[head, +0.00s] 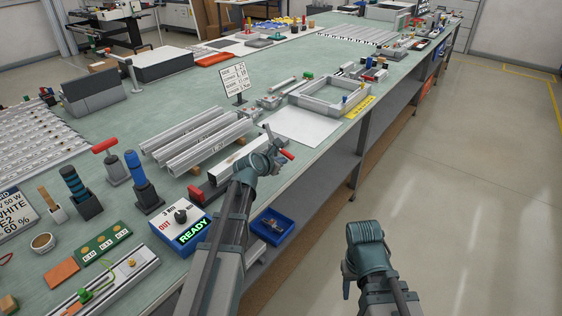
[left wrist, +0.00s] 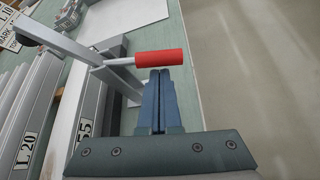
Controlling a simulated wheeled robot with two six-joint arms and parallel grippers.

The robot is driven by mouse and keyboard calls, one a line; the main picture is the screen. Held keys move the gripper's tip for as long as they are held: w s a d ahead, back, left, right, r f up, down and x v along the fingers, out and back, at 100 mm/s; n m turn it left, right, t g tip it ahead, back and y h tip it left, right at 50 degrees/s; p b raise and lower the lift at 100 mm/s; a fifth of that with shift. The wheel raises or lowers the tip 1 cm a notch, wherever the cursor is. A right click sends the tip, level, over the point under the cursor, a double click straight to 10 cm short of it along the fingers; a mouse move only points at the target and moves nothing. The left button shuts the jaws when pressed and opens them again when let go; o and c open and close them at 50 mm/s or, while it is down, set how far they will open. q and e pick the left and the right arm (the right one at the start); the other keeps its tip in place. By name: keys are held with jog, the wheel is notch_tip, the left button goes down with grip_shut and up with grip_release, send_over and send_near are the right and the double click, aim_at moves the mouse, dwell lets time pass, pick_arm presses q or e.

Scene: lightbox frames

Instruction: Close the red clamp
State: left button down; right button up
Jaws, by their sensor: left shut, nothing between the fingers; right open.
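The red clamp's handle (head: 287,154) shows beside my left gripper near the table's front edge. In the left wrist view the red handle (left wrist: 160,58) lies nearly level, on a thin metal rod joined to a grey lever arm (left wrist: 68,42). My left gripper (head: 272,150) is shut and empty. Its fingertips (left wrist: 159,74) are right at the handle's near side; I cannot tell whether they touch it. The clamp's base is mostly hidden by my gripper in the head view. My right gripper (head: 347,284) is open and empty, off the table over the floor, its fingers mostly hidden.
Aluminium profiles (head: 200,140) lie left of the clamp, and a white sheet (head: 297,126) and a grey frame (head: 325,104) lie beyond it. A control box reading READY (head: 181,217) stands nearer. A blue bin (head: 272,227) sits below the tabletop. The floor at right is clear.

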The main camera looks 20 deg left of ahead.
pick_arm(q)
jog(key=shift+d+r+n+h+p, duration=0.15)
jog(key=shift+r+n+h+p, duration=0.35)
jog(key=shift+n+p, duration=0.15)
dwell(0.3)
jog(key=shift+r+n+g+h+p, duration=0.35)
jog(key=shift+r+g+h+p, duration=0.05)
jog(key=shift+r+p, duration=0.1)
jog(key=r+n+h+p, duration=0.1)
jog(key=a+r+n+h+p, duration=0.1)
jog(key=r, duration=0.1)
jog(key=r+n+h+p, duration=0.1)
jog(key=r+p, duration=0.1)
jog(key=shift+w+a+r+g, duration=0.2)
jog(key=shift+w+a+g, duration=0.05)
jog(key=shift+g, duration=0.15)
jog(key=shift+a+r, duration=0.1)
jog(key=shift+a, duration=0.1)
dwell(0.5)
